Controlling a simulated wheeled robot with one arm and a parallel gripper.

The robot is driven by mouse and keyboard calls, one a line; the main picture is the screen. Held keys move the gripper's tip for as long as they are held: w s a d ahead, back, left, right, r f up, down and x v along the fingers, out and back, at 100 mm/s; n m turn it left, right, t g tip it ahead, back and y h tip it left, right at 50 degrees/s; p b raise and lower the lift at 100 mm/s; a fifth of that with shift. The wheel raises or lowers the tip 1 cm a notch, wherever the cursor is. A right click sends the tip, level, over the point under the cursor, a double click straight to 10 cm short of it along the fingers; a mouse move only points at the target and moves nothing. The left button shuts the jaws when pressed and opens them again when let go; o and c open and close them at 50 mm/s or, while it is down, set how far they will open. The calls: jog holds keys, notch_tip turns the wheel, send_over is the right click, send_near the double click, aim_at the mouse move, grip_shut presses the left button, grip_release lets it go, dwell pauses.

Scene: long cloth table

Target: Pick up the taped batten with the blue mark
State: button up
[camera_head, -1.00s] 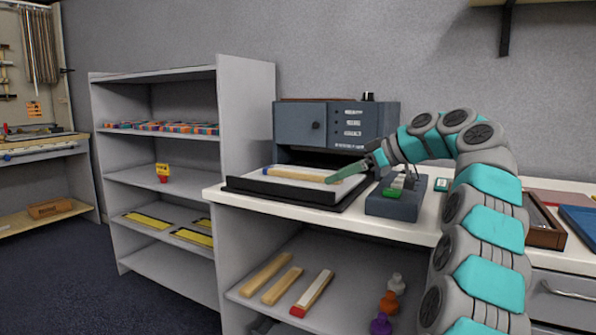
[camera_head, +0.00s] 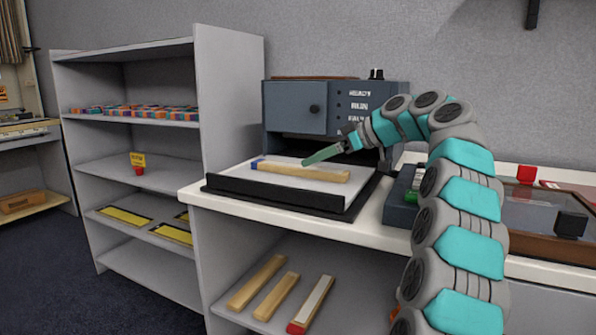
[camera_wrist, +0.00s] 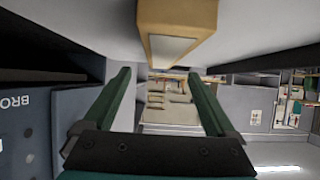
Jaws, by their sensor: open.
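The taped batten (camera_head: 310,173) is a long pale wooden bar with a blue mark (camera_head: 257,163) at its left end. It lies in a black-edged tray (camera_head: 270,200) with a white floor on the table. My gripper (camera_head: 304,162) appears over or just behind the middle of the batten; the exact gap is unclear. In the wrist view a wooden bar with a pale strip (camera_wrist: 172,48) is at the top centre, beyond the fingertips. My open gripper (camera_wrist: 160,76) has a green finger on either side, with nothing between them.
A grey-blue cabinet (camera_head: 295,107) stands behind the tray. A dark box with a green top (camera_head: 411,197) and a glass-topped wooden case (camera_head: 535,215) are to the right. Three other battens, one red-ended (camera_head: 312,304), lie on the shelf below. A shelf unit (camera_head: 228,110) stands left.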

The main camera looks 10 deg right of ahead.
aim_at(298, 166)
jog(key=shift+w+a+f, duration=0.15)
jog(key=shift+a+f, duration=0.2)
jog(key=shift+a, duration=0.15)
jog(key=shift+p+x, duration=0.3)
jog(key=shift+x, duration=1.6)
grip_shut()
